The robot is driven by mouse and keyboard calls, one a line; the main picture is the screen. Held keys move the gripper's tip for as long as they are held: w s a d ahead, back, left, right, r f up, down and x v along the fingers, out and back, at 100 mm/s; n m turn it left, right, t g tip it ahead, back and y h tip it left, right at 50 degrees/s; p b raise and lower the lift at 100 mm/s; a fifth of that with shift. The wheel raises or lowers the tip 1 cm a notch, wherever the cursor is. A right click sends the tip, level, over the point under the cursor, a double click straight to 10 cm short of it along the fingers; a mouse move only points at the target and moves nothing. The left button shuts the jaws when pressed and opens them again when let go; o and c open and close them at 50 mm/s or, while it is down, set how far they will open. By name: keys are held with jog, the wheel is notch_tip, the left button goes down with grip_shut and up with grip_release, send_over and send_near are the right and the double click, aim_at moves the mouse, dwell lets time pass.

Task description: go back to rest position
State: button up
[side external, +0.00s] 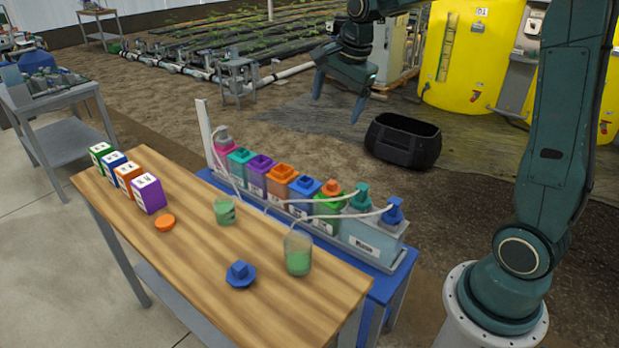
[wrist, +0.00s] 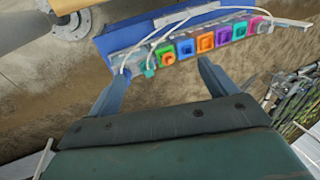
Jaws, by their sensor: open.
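My gripper (side external: 338,97) is open and empty, held in the air behind the bottle rack in the side external view. In the wrist view its two fingers (wrist: 160,88) are spread apart with nothing between them. The row of coloured bottles (side external: 290,190) stands on a blue stand (side external: 379,288) below and left of the gripper. The row also shows beyond the fingertips in the wrist view (wrist: 205,41). No object is touching the gripper.
A wooden table (side external: 200,258) in front holds small labelled boxes (side external: 130,180), an orange cap (side external: 165,222), a blue cap (side external: 240,274) and two beakers with green liquid (side external: 298,255). A black bin (side external: 402,141) sits on the ground near yellow tanks (side external: 470,60). Thin tubes arch over the bottles.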

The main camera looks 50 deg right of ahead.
jog(key=s+a+n, duration=0.3)
jog(key=s+n, duration=0.3)
jog(key=s, duration=0.2)
jog(key=s+a+n+t, duration=0.1)
jog(key=s+a+n, duration=0.3)
jog(key=s+n, duration=0.2)
jog(key=s+a+r+n+t, duration=0.1)
jog(key=s+a+n, duration=0.3)
jog(key=s, duration=0.6)
jog(key=shift+n+y, duration=0.3)
jog(key=shift+n, duration=0.7)
